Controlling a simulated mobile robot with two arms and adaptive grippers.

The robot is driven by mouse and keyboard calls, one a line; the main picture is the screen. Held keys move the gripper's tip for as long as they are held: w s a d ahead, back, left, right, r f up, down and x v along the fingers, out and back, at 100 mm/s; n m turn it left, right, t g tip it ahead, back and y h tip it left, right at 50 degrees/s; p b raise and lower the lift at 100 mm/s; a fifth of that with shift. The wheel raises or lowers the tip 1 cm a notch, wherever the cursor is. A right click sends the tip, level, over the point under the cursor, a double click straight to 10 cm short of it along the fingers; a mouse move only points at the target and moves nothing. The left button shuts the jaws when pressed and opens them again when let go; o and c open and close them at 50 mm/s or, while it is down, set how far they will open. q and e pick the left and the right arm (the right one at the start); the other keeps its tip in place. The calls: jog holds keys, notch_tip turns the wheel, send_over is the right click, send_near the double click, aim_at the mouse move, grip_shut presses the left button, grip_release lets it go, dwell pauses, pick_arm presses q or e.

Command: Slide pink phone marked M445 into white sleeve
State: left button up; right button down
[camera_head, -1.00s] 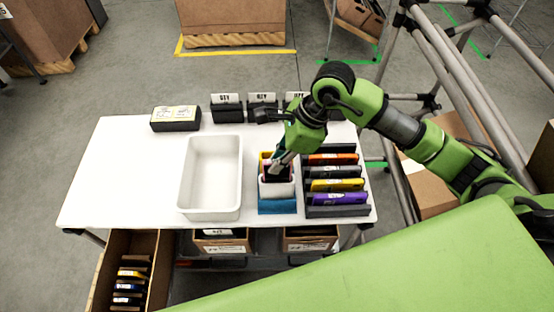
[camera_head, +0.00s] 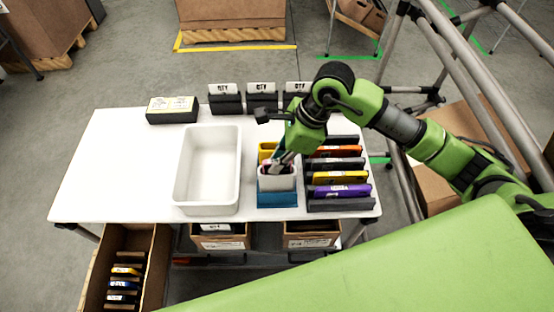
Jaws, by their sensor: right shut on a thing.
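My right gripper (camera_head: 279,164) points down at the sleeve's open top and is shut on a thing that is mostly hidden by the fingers. A small pink-red edge of the phone (camera_head: 268,169) shows at the sleeve's mouth. Its M445 mark cannot be read, and how deep it sits cannot be told. My left gripper is not in view.
An empty white bin (camera_head: 207,170) stands left of the sleeve. A rack (camera_head: 340,206) with orange, yellow and purple phones stands close on the right. Black holders with QTY cards (camera_head: 224,98) line the back. The table's left part is clear.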

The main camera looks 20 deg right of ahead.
jog(key=shift+f+b, duration=0.2)
jog(key=shift+b, duration=0.2)
dwell(0.5)
dwell(0.3)
jog(key=c, duration=2)
grip_release()
notch_tip(320, 180, up, 10)
